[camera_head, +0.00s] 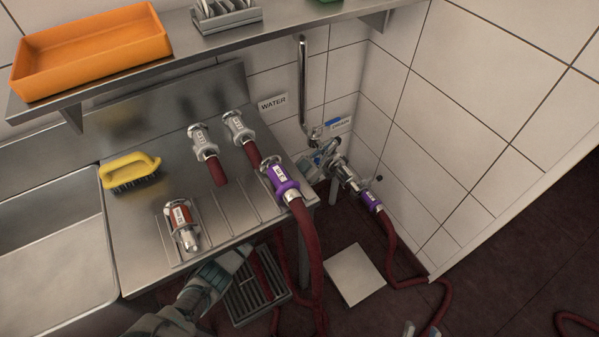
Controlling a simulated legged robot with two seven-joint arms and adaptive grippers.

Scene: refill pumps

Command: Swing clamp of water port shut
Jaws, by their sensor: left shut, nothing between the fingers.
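A WATER label (272,102) is on the tiled wall left of a vertical metal pipe (303,80). Metal port fittings (325,155) with a blue handle (332,123) are below the pipe. I cannot tell the water port's clamp or its position at this size. A purple hose coupling (370,201) is in line with a metal fitting (345,176) at the right. Another purple coupling (282,180) is at the counter's right edge. My left gripper (242,254) is shut and empty at the counter's front edge, well below the ports.
The steel counter (235,205) holds two grey couplings (204,140) (239,128), a red-banded coupling (182,222) and a yellow brush (130,171). A sink (50,235) is left. An orange tray (92,52) is on the shelf. Red hoses (310,250) hang to the floor.

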